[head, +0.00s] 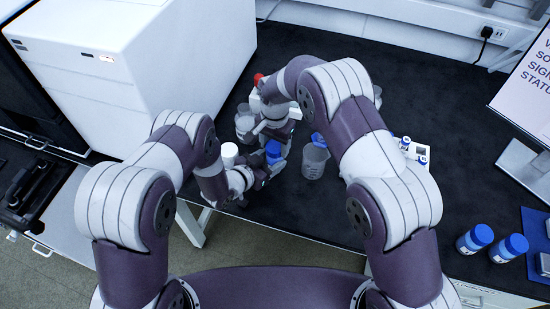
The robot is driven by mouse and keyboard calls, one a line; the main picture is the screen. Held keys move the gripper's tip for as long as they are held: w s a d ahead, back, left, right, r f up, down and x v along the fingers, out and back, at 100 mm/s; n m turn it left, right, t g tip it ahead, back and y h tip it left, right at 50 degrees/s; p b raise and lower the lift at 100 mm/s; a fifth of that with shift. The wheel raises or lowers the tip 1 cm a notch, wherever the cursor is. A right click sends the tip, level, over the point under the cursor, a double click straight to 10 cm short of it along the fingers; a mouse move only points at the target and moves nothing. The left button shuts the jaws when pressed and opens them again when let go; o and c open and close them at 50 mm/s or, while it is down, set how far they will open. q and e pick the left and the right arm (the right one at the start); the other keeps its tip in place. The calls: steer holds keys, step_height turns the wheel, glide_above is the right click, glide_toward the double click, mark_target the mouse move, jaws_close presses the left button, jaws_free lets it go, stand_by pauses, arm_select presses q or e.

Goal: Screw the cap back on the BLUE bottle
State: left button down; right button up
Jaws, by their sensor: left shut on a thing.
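A blue object (273,150), which looks like the blue bottle or its cap, stands at the middle of the bench's front part. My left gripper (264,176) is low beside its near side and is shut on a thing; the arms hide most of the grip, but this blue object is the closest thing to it. My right gripper (270,127) is just above and behind the blue object, pointing down. Its fingertips are too small and covered to tell whether they are open. I cannot tell whether a cap sits on the bottle.
A clear beaker (314,163) stands right of the grippers, with a blue item (318,139) behind it. A white-topped container (229,151) is at left. Blue-capped bottles (475,239) stand at far right. A large white instrument (140,65) fills the back left.

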steer(key=o, duration=0.3)
step_height(320, 180, up, 8)
steer(key=shift+f, duration=0.2)
arm_select(q)
steer(key=shift+c, duration=1.1)
jaws_free()
steer(key=v, duration=1.2)
steer(key=shift+s+a+r, duration=0.15)
steer(key=shift+s+a, duration=0.05)
steer(key=shift+s, duration=0.1)
